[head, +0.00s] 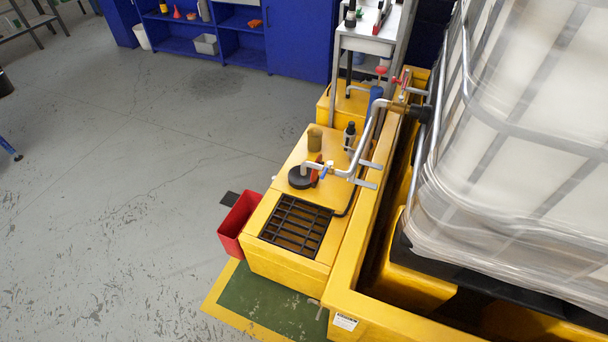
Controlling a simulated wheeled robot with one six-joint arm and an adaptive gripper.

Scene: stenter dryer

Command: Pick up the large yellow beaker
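A mustard-yellow, roughly cylindrical vessel (314,138) stands upright on the yellow bench top (283,165), near its back left edge. It is the only thing here that looks like a yellow beaker; its mouth and any markings are too small to make out. Nothing holds it. My gripper is not in the head view.
A black disc (301,178), a dark bottle (349,135) and a bent metal pipe (366,140) are close to the vessel. A black grate (295,226) lies in front. A red bin (238,222) stands at the left. The grey floor (130,180) is clear.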

